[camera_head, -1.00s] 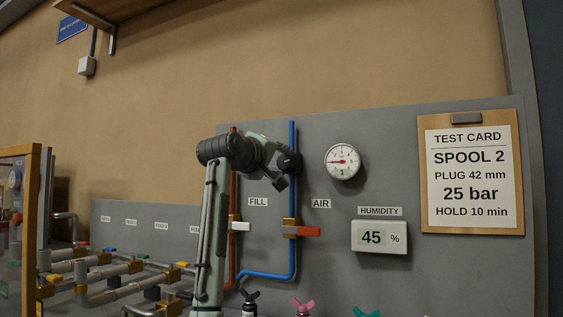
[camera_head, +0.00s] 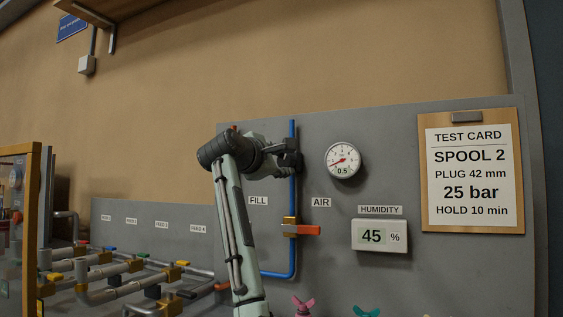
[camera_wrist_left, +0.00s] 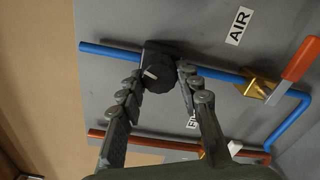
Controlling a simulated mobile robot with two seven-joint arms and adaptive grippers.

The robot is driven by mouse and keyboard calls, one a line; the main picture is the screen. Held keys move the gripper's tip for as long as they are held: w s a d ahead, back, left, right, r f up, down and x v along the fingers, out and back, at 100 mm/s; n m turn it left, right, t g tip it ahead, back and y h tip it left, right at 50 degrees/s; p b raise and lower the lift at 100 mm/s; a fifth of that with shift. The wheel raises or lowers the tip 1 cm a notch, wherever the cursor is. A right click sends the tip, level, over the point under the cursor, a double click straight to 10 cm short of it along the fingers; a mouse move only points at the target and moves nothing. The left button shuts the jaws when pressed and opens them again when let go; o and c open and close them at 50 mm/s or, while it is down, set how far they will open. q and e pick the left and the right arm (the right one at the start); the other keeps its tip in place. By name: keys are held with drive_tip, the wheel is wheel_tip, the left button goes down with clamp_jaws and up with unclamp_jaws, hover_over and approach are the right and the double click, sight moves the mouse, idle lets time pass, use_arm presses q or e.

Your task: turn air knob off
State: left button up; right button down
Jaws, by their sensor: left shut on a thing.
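The air knob is a round black knob (camera_wrist_left: 160,76) with a white mark, mounted on the blue pipe in the left wrist view. My left gripper (camera_wrist_left: 157,82) is shut on it, with one finger on each side. In the head view, my left gripper (camera_head: 290,158) is at the upper blue pipe (camera_head: 292,202) and mostly hides the knob. The AIR label (camera_head: 321,202) is below and right of it. A round pressure gauge (camera_head: 343,160) beside it shows 0.5, its needle pointing lower left. The orange-red lever (camera_head: 306,230) lies sideways on a brass valve. My right gripper is out of view.
The grey panel also carries a FILL label (camera_head: 258,201), a humidity display (camera_head: 380,236) reading 45 % and a test card (camera_head: 470,172). Pink (camera_head: 303,306) and teal (camera_head: 366,312) handles stand at the bottom. Several pipes run at the lower left.

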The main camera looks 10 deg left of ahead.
use_arm(q)
drive_tip(key=shift+n, duration=1.9)
drive_tip(key=o, duration=1.2)
drive_tip(key=shift+c, duration=0.2)
drive_tip(key=s+a, duration=0.2)
drive_tip(key=s, duration=0.9)
drive_tip(key=shift+s+a, duration=0.2)
drive_tip(key=shift+s, duration=0.2)
drive_tip(key=shift+f, duration=0.1)
